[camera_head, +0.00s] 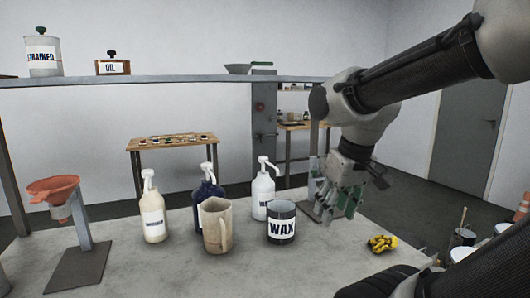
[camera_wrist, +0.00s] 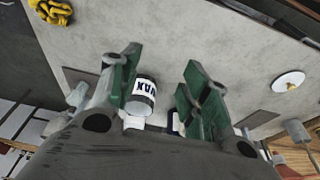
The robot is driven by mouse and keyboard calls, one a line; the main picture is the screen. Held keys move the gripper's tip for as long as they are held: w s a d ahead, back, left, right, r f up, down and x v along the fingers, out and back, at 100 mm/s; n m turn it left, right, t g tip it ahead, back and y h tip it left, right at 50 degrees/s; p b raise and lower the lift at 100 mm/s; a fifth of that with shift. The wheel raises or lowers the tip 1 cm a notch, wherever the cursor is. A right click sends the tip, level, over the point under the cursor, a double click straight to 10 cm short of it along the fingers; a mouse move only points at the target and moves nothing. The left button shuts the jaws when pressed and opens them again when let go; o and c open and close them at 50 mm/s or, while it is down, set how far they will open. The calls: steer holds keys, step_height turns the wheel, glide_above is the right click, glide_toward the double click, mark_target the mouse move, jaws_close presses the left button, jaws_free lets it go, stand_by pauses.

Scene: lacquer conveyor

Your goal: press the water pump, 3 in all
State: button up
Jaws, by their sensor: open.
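Three pump bottles stand on the grey table in the head view. A white one (camera_head: 263,193) is at the right, its label partly hidden behind the WAX can (camera_head: 281,222); it seems to start with "W". A dark blue one (camera_head: 208,188) is in the middle, partly behind a beige jug (camera_head: 215,225). A cream one (camera_head: 152,211) is at the left, its label too small to read. All pump heads stand up. My gripper (camera_head: 340,200) is open and empty, right of the WAX can and apart from the bottles.
An orange funnel (camera_head: 53,188) on a stand is at the table's left. Yellow gloves or cloth (camera_head: 382,243) lie at the right front. A shelf (camera_head: 180,79) crosses behind, carrying a STRAINER can (camera_head: 43,56) and an OIL box (camera_head: 113,67). The table's front middle is clear.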

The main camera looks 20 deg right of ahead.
steer(key=w+r, duration=0.1)
steer(key=w, duration=0.3)
steer(key=w+r, duration=0.1)
steer(key=w, duration=0.3)
steer(key=w+r, duration=0.1)
steer(key=w, duration=0.3)
steer(key=shift+w+d, duration=0.2)
steer(key=shift+w, duration=0.1)
jaws_close()
steer(key=w+r+t, duration=0.3)
steer(key=w+r, duration=0.3)
steer(key=w, duration=0.5)
steer(key=w+r+t, duration=0.2)
steer(key=w+r, duration=0.3)
steer(key=w, duration=0.6)
steer(key=shift+w+d+r+t, duration=0.2)
steer(key=shift+d+r+t, duration=0.1)
steer(key=shift+r+t, duration=0.1)
